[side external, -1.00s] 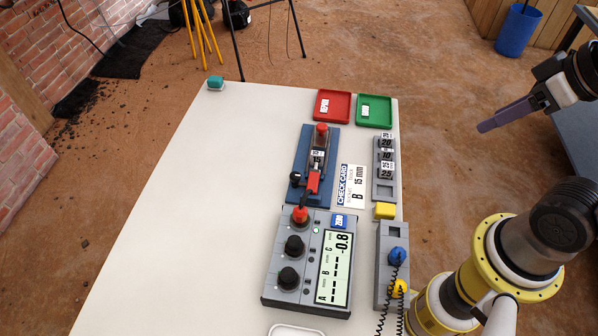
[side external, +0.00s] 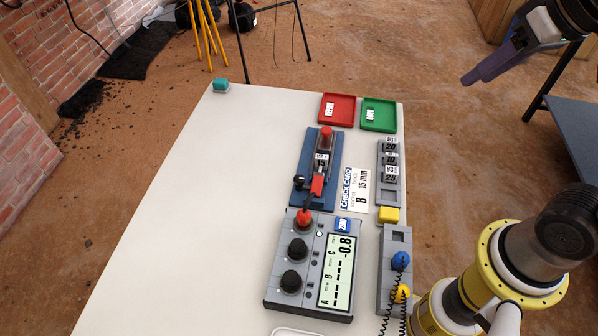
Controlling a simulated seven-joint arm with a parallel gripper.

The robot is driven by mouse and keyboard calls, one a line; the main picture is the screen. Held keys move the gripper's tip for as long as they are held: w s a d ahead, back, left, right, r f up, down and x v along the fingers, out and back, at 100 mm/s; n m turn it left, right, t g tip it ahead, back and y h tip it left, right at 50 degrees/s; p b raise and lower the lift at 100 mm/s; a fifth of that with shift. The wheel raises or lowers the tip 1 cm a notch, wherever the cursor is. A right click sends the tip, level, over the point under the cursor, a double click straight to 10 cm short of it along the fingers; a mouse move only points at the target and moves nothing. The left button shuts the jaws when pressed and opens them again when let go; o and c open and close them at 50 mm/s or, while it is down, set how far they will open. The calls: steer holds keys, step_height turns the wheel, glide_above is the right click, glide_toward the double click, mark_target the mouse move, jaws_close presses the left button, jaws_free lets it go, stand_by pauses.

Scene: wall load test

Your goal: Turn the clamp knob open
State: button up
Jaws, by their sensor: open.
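The clamp fixture is a blue base (side external: 309,197) near the middle of the white table, with a grey body on it. A round black knob (side external: 298,181) sticks out at its left side, and a red knob (side external: 326,132) stands at its far end. I cannot tell which of these is the clamp knob. A red plug (side external: 317,186) with a cable sits at the fixture's near end. My gripper (side external: 469,79) is at the upper right, raised and well to the right of the fixture. Its purple fingers are open and empty, seen nearly edge-on.
A grey meter (side external: 308,281) with black knobs and a "-0.8" display stands in front of the fixture. A check card (side external: 354,190), a block rack (side external: 388,198) and a yellow block (side external: 388,215) lie to the right. Red (side external: 352,98) and green (side external: 393,116) trays are behind.

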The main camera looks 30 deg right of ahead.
steer(key=w+a+g, duration=0.1)
steer(key=w+a, duration=0.4)
steer(key=w, duration=0.4)
steer(key=n+g, duration=0.2)
steer(key=g, duration=0.2)
glide_above(299, 178)
step_height(299, 178, down, 15)
step_height(299, 178, down, 14)
steer(key=shift+r, duration=0.25)
jaws_close()
